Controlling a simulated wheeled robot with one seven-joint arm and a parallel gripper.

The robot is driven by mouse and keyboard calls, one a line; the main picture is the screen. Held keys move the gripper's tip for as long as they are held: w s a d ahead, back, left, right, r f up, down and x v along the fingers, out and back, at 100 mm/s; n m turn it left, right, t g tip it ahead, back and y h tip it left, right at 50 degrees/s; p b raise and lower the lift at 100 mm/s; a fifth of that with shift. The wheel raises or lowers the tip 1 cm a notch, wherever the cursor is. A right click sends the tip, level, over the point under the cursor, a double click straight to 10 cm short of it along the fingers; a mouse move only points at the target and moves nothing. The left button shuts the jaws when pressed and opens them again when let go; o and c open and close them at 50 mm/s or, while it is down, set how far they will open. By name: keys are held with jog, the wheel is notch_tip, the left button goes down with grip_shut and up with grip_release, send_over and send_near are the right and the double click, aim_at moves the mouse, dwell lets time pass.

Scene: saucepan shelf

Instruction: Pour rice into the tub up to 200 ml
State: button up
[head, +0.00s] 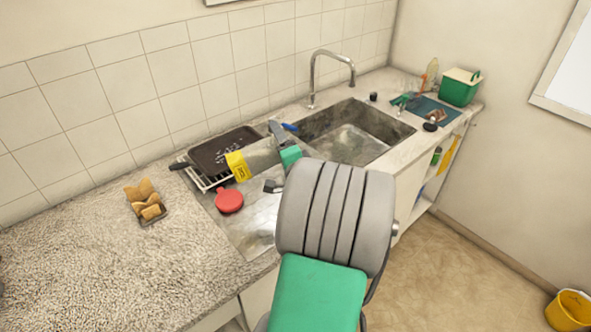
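My gripper (281,151) is out over the left side of the sink unit, largely hidden behind my own arm. A pale container with a yellow band (238,166) juts left from it, lying on its side, and appears held by it. The fingers' contact is hard to see. White specks like grains lie on a dark tray (212,154) behind the container. I cannot make out rice inside the container. No tub with a millilitre mark can be identified; a red round item (229,200) sits on the drainer in front of the container.
The dark tray rests on a white rack (209,183). Brown sponge-like pieces (145,196) stand on the left worktop. The sink (352,136) with its tap (313,78) is behind my arm. A green box (459,88) is at far right. The left worktop is mostly clear.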

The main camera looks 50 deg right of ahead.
jog(key=shift+s+d+r+m, duration=0.1)
jog(key=shift+s+d+m, duration=0.05)
jog(key=shift+d+m, duration=0.2)
dwell(0.5)
jog(key=shift+s+d+m+p, duration=0.1)
jog(key=shift+d+m+p, duration=0.1)
jog(key=shift+m+p, duration=0.35)
jog(key=shift+s+d+m+p, duration=0.1)
jog(key=shift+d+m+p, duration=0.15)
jog(key=shift+m, duration=0.45)
dwell(2.3)
